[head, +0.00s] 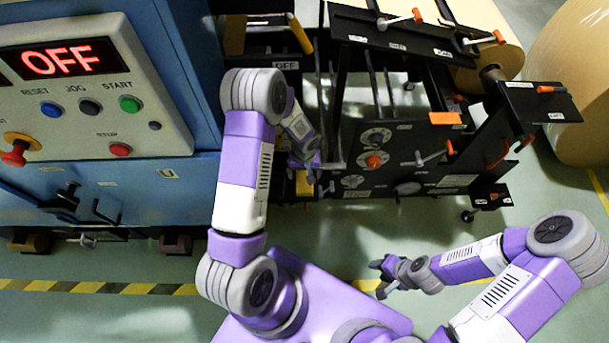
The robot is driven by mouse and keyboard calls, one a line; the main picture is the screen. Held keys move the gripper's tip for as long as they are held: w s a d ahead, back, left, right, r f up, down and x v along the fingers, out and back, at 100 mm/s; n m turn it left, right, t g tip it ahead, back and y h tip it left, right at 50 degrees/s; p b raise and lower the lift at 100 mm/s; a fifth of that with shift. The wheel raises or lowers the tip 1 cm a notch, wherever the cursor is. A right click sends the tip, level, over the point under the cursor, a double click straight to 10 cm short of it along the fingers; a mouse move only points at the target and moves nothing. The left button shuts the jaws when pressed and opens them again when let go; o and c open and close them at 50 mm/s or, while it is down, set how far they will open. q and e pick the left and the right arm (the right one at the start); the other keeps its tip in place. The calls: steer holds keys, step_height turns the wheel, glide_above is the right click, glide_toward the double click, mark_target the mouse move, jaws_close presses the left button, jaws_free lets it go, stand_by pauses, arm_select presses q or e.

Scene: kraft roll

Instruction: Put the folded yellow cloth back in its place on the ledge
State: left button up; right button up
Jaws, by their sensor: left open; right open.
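A small yellow patch (304,184), which looks like the folded yellow cloth, shows at the lower left of the black machine frame, on or just above a narrow dark ledge (285,195). My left gripper (312,172) is open right above and beside this patch; its wrist hides part of the area. I cannot tell whether the fingers touch the cloth. My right gripper (378,278) is open and empty, low over the floor in front of the machine.
A blue cabinet with a control panel (90,95) reading OFF stands left of my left arm. The black frame (400,150) carries orange-tipped handles and knobs. Large kraft rolls (575,85) stand at the right. The green floor (335,235) before the machine is clear, with striped tape (100,288).

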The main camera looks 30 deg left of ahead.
mark_target(305, 181)
arm_select(q)
step_height(305, 181, up, 7)
steer(key=p, duration=0.2)
steer(key=s+d+f+m+h, duration=0.2)
steer(key=s+d+f, duration=0.2)
steer(key=s+d, duration=0.4)
steer(key=s+d+f+m+h, duration=0.1)
steer(key=s+d+f, duration=0.3)
steer(key=s+d, duration=0.4)
steer(key=shift+m+t+h, duration=0.3)
steer(key=shift+m+h, duration=0.1)
steer(key=shift+h, duration=0.2)
steer(key=shift+w, duration=0.1)
